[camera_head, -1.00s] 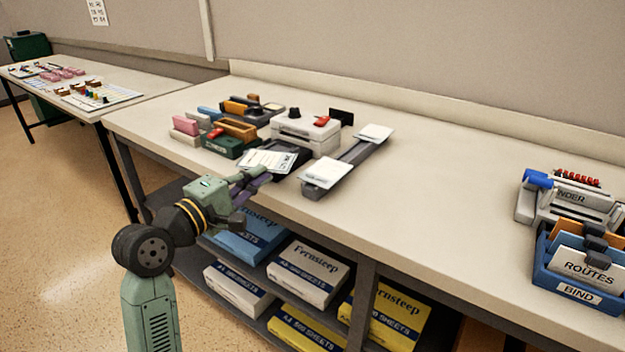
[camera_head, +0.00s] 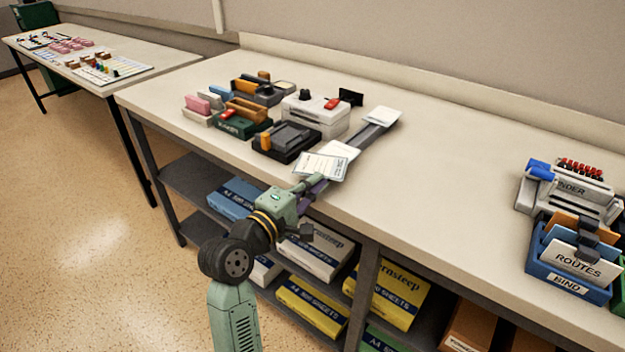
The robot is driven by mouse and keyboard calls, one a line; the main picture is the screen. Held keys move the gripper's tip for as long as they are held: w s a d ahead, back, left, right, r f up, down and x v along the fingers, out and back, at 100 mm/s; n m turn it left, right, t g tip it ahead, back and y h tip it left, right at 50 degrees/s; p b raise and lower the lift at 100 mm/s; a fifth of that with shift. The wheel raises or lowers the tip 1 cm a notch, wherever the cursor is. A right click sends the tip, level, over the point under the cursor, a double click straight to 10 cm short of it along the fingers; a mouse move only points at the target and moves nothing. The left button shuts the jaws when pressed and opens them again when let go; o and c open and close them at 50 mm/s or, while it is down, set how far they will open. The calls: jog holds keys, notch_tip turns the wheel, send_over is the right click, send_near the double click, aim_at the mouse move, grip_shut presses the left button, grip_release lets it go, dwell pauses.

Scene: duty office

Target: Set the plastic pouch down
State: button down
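A flat pale pouch with a printed sheet (camera_head: 321,166) is at the tip of my gripper (camera_head: 311,184), above the front edge of the long table (camera_head: 420,190). My gripper appears shut on the pouch's near edge; the fingers are small and partly hidden. The pouch overlaps the near end of the long grey device with white plates (camera_head: 374,133) in the picture. I cannot tell whether it touches that device.
A black tray device (camera_head: 287,139), a white machine (camera_head: 316,113) and coloured holders (camera_head: 240,115) stand left and behind. A blue ROUTES box (camera_head: 571,274) and a binder machine (camera_head: 570,190) stand at the right. The table between is clear.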

jog(key=c, duration=1.8)
grip_release()
jog(key=b+v, duration=0.5)
jog(key=v, duration=0.7)
jog(key=shift+b, duration=0.3)
jog(key=shift+r, duration=0.1)
